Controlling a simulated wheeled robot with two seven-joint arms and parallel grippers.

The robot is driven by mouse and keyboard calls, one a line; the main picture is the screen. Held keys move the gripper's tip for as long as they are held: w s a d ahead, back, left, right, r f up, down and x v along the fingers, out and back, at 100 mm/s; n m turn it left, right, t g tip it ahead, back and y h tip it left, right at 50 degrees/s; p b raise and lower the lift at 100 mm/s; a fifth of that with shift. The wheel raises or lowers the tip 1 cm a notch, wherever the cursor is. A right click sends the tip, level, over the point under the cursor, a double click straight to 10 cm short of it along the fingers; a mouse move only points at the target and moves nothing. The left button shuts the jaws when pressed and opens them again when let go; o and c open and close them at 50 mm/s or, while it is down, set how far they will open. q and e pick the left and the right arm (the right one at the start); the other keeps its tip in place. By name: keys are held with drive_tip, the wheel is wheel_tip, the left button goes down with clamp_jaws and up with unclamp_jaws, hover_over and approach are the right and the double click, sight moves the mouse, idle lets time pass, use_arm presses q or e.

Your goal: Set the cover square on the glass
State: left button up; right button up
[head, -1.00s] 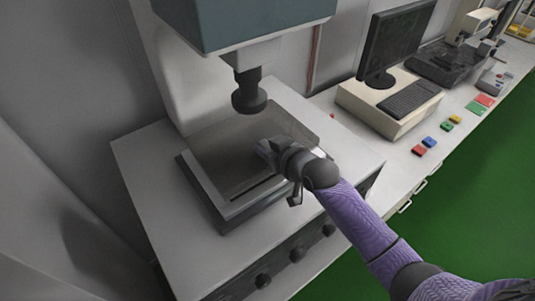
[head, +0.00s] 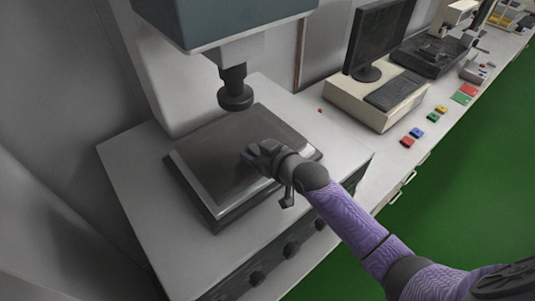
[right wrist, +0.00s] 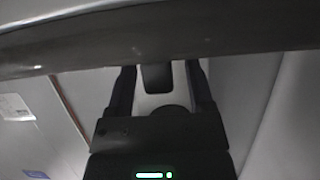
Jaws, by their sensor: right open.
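The cover (head: 215,150), a dark, thin, slightly see-through plate, lies flat on the glass stage of the instrument. It looks roughly in line with the stage's pale rim (head: 245,201); a small twist is hard to tell. The glass under it is hidden. My right gripper (head: 250,158) is at the cover's right front part, low over it; whether the fingers touch it is not clear. In the right wrist view the two dark fingers (right wrist: 160,80) stand apart with no plate clearly between them. My left gripper is not in view.
The instrument's dark lens (head: 235,95) hangs above the back of the stage under a grey-green head (head: 215,20). A monitor (head: 380,38), a keyboard (head: 396,92) and several coloured blocks (head: 417,132) are on the bench at right. The white top around the stage is clear.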

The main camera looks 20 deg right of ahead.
drive_tip(key=p+v, duration=0.2)
drive_tip(key=v, duration=0.9)
drive_tip(key=shift+s, duration=0.2)
drive_tip(key=shift+d+r, duration=0.1)
drive_tip(key=s+a+f+m+g+h, duration=0.1)
drive_tip(key=s+f+g+h, duration=0.2)
drive_tip(key=s, duration=0.5)
drive_tip(key=s+a+f+m+g+h, duration=0.1)
drive_tip(key=s+f+g, duration=0.2)
drive_tip(key=s+g, duration=0.4)
drive_tip(key=s+f+b, duration=0.2)
drive_tip(key=f+b, duration=0.3)
drive_tip(key=f, duration=0.8)
drive_tip(key=s+f+b, duration=0.2)
drive_tip(key=f+b, duration=0.3)
drive_tip(key=f, duration=0.9)
drive_tip(key=s+d+f+g+b, duration=0.1)
drive_tip(key=s+f+b, duration=0.4)
drive_tip(key=f, duration=0.6)
drive_tip(key=s+d+f+g+b, duration=0.1)
drive_tip(key=s+d+f+b, duration=0.1)
drive_tip(key=s+f+b, duration=0.3)
drive_tip(key=s+f, duration=0.3)
drive_tip(key=f, duration=0.3)
drive_tip(key=shift+n+h+b, duration=0.3)
drive_tip(key=shift+h, duration=0.1)
drive_tip(key=shift+f, duration=0.1)
